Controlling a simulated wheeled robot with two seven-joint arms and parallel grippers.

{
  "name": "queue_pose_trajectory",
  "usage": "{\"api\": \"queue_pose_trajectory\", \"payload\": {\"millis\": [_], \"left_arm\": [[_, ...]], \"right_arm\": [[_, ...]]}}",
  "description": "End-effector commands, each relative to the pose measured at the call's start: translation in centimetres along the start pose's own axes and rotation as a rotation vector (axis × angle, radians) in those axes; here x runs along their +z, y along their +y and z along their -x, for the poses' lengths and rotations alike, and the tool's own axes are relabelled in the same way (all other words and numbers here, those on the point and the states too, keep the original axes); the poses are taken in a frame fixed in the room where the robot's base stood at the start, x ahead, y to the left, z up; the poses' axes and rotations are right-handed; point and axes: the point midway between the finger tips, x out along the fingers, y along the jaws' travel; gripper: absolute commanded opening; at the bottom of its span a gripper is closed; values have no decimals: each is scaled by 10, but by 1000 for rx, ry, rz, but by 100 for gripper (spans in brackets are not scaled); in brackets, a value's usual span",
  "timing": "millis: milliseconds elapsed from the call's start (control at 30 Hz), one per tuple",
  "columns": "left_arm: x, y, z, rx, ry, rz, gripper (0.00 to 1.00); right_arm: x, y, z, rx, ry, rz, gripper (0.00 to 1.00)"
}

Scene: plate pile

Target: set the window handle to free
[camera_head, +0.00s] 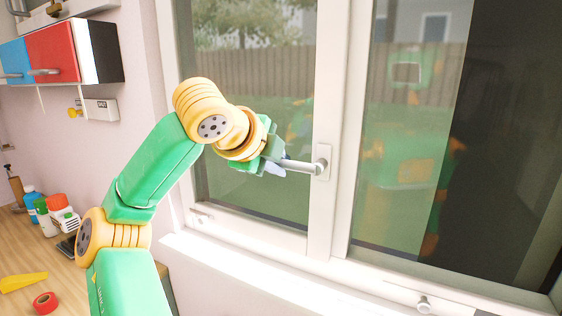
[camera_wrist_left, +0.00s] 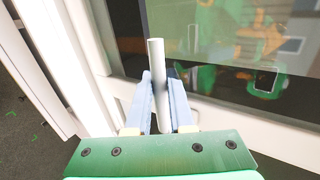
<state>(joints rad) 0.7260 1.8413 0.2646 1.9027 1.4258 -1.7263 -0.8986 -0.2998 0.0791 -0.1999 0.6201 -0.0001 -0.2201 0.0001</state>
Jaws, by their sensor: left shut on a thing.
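The window handle (camera_head: 300,165) is a light grey lever on a plate on the white middle window frame. In the head view it points left, almost level, from its pivot. My left gripper (camera_head: 272,165) is at the lever's free end, shut on it. In the left wrist view the lever (camera_wrist_left: 156,60) shows as a pale bar between the two bluish fingers of the left gripper (camera_wrist_left: 160,100). The hand hides part of the lever's end in the head view. My right gripper is not in view.
The window sill (camera_head: 250,265) runs below the window, with a small knob (camera_head: 424,304) at its right. A wooden worktop (camera_head: 20,250) with bottles, red tape and a yellow wedge lies at left. Wall cabinets (camera_head: 55,55) hang at upper left.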

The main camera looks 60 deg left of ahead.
Motion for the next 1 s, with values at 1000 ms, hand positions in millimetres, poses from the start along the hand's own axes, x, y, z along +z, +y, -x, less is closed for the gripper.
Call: {"api": "queue_pose_trajectory", "payload": {"millis": [1000], "left_arm": [[1,-1,46,-7,-9,-6,33]], "right_arm": [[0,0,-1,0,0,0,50]]}}
